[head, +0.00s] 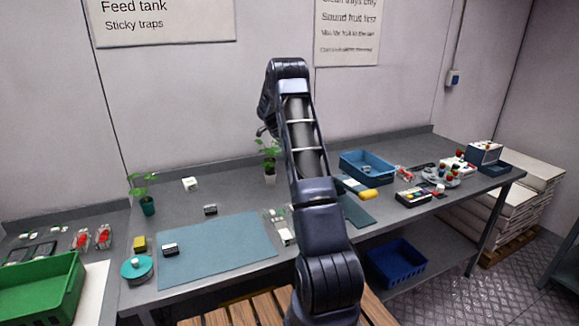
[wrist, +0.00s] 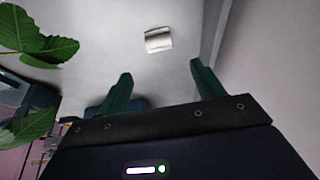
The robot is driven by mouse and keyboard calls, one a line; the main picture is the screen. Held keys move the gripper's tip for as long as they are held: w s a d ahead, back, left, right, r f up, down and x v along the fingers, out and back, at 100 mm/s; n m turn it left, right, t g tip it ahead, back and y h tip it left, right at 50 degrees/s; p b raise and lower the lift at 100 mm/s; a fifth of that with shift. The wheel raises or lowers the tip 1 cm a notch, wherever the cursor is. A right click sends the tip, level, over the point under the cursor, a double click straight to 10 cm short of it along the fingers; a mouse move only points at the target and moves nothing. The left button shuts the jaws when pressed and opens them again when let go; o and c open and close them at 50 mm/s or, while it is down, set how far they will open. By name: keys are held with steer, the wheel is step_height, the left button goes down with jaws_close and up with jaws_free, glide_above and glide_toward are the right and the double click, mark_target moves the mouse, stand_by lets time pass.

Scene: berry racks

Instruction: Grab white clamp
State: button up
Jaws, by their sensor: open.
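A small white blocky piece, which looks like the white clamp (head: 190,184), lies on the grey bench towards the back wall, between two potted plants. It seems to be the same pale piece as in the wrist view (wrist: 158,39), beyond the fingertips and roughly midway between them. My gripper (wrist: 160,80) shows two dark green fingers spread apart with nothing between them. It does not touch the white piece. In the head view my gripper is hidden behind my arm.
A plant (head: 268,158) stands close to my arm, and its leaves (wrist: 45,47) show at the left of the wrist view. Another plant (head: 146,205) stands further left. The wall (wrist: 270,70) is close on the right of the wrist view. A teal mat (head: 220,250) lies in front.

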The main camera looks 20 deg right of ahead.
steer(key=x, duration=1)
steer(key=shift+a+f, duration=0.2)
steer(key=shift+c, duration=0.5)
steer(key=c, duration=0.9)
